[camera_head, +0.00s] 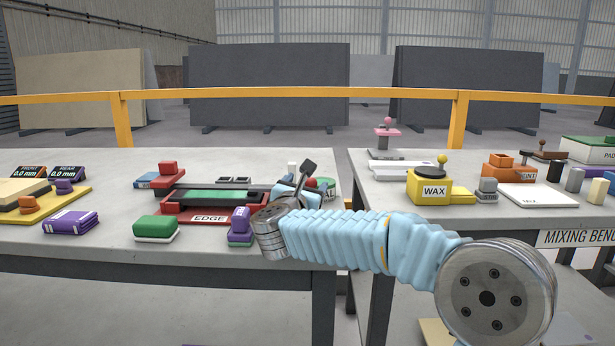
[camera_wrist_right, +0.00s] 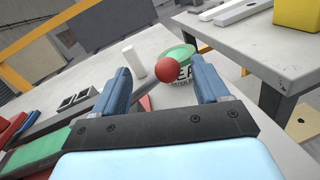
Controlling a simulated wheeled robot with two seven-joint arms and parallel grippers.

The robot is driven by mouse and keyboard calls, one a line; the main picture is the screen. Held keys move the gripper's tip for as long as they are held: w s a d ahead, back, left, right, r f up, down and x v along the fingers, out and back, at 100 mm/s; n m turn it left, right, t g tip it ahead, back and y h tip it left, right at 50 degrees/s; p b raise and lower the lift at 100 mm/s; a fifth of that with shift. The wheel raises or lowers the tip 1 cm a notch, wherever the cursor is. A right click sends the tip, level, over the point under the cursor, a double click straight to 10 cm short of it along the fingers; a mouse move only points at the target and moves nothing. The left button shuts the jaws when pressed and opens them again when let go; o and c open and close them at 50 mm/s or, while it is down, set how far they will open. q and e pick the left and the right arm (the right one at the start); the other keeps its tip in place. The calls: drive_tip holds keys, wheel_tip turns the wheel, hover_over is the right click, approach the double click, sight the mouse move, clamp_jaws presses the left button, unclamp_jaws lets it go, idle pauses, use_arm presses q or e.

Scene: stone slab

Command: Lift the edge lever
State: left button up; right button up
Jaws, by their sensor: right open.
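The edge device (camera_head: 209,217), a red frame labelled EDGE with a green strip on top, sits on the left bench. A red ball knob (camera_head: 311,183) shows at its right end, partly behind my right gripper (camera_head: 297,190). In the right wrist view, the red knob (camera_wrist_right: 167,70) appears between the two blue fingers of my open right gripper (camera_wrist_right: 162,82), near their tips. A grey bar (camera_wrist_right: 60,124) runs toward it and passes behind the left finger. I cannot tell whether the fingers touch the knob. My left gripper is not in view.
A purple block (camera_head: 240,224) and a green block (camera_head: 156,227) stand at the bench front. A gap separates this bench from the right bench with the yellow WAX unit (camera_head: 428,189).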

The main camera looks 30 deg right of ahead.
drive_tip(key=shift+x, duration=1.25)
drive_tip(key=c, duration=1.2)
drive_tip(key=shift+f, duration=0.1)
clamp_jaws()
drive_tip(key=shift+f, duration=0.1)
